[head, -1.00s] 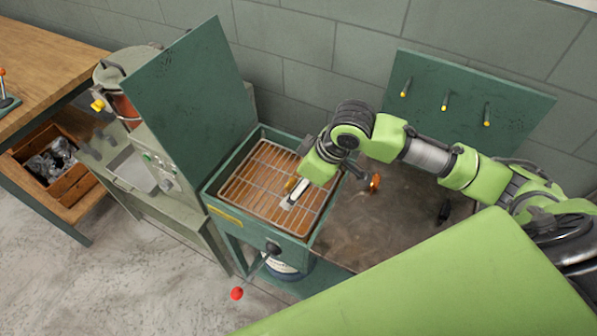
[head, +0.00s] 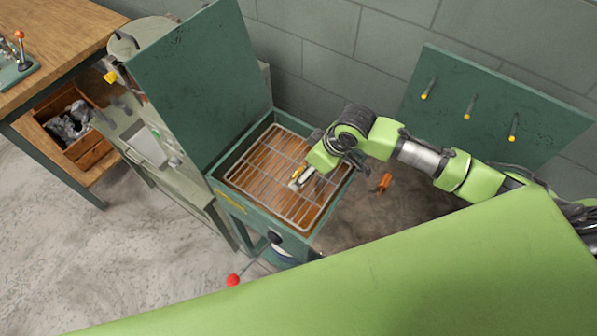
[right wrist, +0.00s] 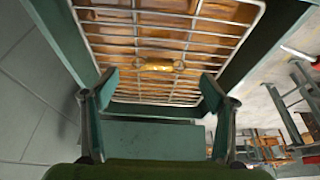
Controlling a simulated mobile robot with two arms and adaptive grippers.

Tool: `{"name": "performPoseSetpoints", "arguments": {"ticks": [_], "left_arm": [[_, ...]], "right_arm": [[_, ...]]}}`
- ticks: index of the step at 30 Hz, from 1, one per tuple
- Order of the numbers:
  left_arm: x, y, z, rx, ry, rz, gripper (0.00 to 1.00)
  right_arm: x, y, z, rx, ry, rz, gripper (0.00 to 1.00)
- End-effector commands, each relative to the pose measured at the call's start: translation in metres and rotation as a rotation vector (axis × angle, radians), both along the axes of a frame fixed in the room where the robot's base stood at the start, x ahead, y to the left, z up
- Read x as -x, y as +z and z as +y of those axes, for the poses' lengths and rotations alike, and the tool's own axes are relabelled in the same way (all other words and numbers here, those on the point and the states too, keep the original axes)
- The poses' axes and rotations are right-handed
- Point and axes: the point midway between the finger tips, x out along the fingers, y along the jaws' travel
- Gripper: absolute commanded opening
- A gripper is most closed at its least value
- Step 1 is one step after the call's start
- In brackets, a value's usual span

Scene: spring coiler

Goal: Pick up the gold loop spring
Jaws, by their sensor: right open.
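The gold loop spring (right wrist: 160,64) lies across the bars of a wire rack (right wrist: 110,28) in the right wrist view. It has a loop at each end. My right gripper (right wrist: 160,84) is open and empty, its two fingers apart on either side below the spring in the picture. The spring is not between the fingertips. In the head view my right gripper (head: 301,179) is above the right part of the rack (head: 262,184), and the spring cannot be clearly made out there. My left gripper is not in view.
The rack sits in a green-framed tray (head: 229,203) with a tall green panel (head: 195,85) on its left. A red-knobbed lever (head: 233,280) sticks out in front. An orange-handled part (head: 385,182) is right of the tray. A pegged green board (head: 490,110) stands behind.

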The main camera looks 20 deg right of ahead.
Motion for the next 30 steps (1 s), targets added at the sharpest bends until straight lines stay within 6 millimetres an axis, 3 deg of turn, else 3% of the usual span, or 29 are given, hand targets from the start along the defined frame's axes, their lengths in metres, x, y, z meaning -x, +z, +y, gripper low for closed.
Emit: {"name": "performPoseSetpoints", "arguments": {"ticks": [15,24,28,30], "left_arm": [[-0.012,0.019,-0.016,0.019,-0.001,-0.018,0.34],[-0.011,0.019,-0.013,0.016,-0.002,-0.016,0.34],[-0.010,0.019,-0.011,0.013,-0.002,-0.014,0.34],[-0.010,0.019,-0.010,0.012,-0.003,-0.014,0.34]], "right_arm": [[-0.020,-0.042,0.015,0.000,0.000,0.001,0.78],[-0.021,-0.046,0.015,0.000,0.001,0.000,0.78],[-0.021,-0.046,0.015,0.000,0.001,0.000,0.47],[-0.021,-0.046,0.015,0.000,0.000,0.000,0.43]]}}
